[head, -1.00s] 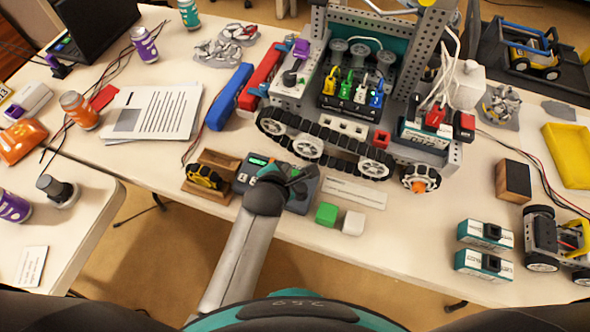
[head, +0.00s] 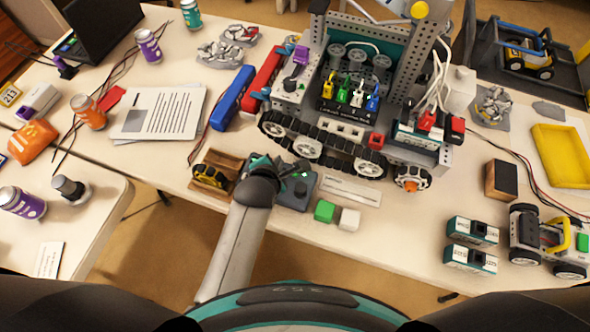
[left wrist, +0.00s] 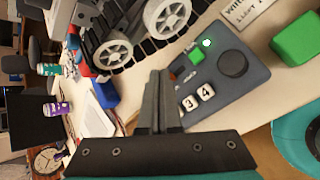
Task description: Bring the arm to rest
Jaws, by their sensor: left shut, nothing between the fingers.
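My left arm reaches up from the bottom of the head view. Its gripper (head: 283,166) is over the dark grey control box (head: 296,191) at the table's front edge and hides part of that box. In the left wrist view the two fingers (left wrist: 158,98) are together with nothing between them. I cannot tell whether the fingertips touch the box. My right gripper is in neither view.
A tracked robot (head: 340,110) stands just behind the box. A wooden holder with a yellow wheel (head: 211,177) is left of it; a green cube (head: 324,211) and a white cube (head: 349,219) are right. Floor shows between the main table and the left table (head: 95,205).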

